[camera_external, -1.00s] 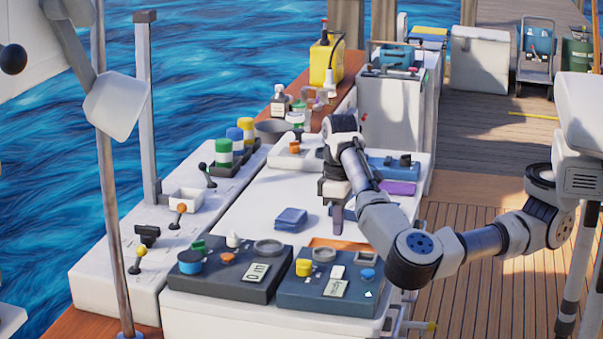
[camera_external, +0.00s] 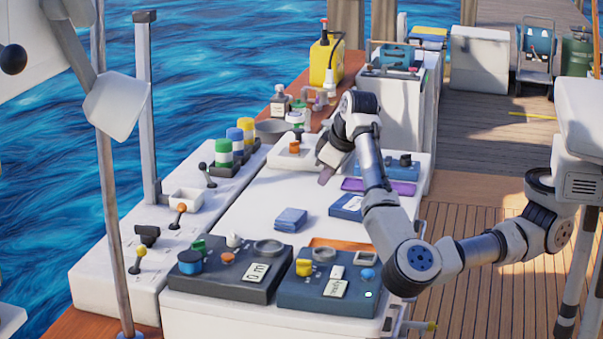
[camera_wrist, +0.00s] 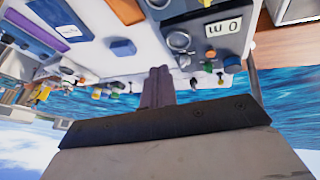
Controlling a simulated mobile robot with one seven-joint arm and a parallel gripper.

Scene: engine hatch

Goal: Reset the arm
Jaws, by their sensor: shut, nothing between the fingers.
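My gripper (camera_external: 326,174) is above the far part of the white hatch top (camera_external: 250,213), with its fingers pointing down and to the left. In the wrist view its fingers (camera_wrist: 158,84) are together with nothing between them. My arm reaches in from the right side in the external view, its elbow low over the right edge of the hatch top.
Two dark panels with knobs, the left one (camera_external: 225,278) and the right one (camera_external: 328,287), stand at the front. A dark blue booklet (camera_external: 346,207) and a purple tray (camera_external: 402,187) lie under my forearm. Levers (camera_external: 138,261) stand along the left ledge.

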